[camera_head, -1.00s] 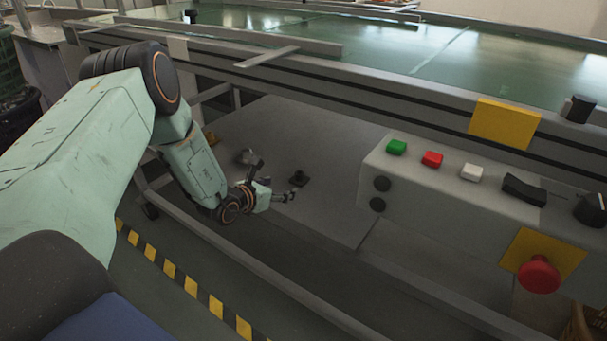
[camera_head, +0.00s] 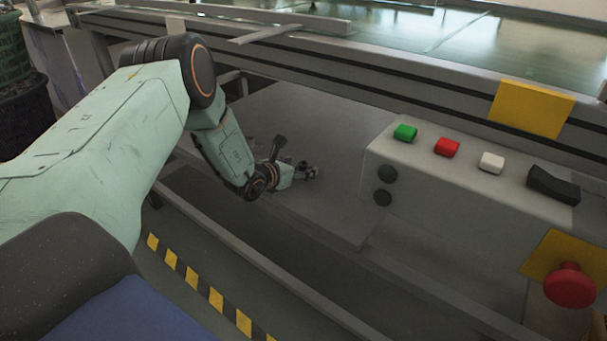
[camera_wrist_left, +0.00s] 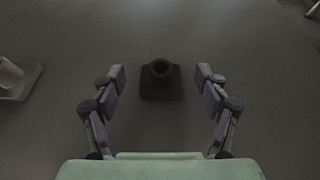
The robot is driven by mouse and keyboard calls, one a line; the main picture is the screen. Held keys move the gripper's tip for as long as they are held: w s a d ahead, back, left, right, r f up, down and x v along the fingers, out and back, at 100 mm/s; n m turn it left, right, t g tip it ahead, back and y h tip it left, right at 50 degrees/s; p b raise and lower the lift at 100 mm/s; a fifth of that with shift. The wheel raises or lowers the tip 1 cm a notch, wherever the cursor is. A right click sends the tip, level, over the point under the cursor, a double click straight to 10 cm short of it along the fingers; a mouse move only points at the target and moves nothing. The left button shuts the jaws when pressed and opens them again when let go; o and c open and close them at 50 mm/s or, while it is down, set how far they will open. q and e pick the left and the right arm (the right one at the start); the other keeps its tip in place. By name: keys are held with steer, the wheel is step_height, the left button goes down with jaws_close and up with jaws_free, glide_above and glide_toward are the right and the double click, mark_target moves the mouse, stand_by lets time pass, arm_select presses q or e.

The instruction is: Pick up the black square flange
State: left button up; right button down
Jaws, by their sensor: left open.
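The black square flange (camera_wrist_left: 161,83) lies on the grey surface in the left wrist view, with its square base flat and its round collar facing up. My left gripper (camera_wrist_left: 160,92) is open, with one finger on each side of the flange in that view and gaps on both sides. In the head view my left gripper (camera_head: 312,173) is low over the grey shelf, and the flange is mostly hidden beside it. I cannot tell the exact height of the fingertips. My right gripper is not in view.
A lighter grey part (camera_wrist_left: 14,80) lies at the left of the wrist view, clear of the fingers. A control box (camera_head: 440,185) with coloured buttons stands to the right of the gripper. The tank's frame (camera_head: 380,85) runs behind. The shelf (camera_head: 330,125) around is mostly bare.

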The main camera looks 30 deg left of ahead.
arm_select(q)
steer(key=shift+b+x, duration=0.4)
steer(key=shift+x, duration=0.75)
steer(key=shift+r, duration=0.1)
steer(key=shift+c, duration=0.2)
steer(key=c, duration=1.4)
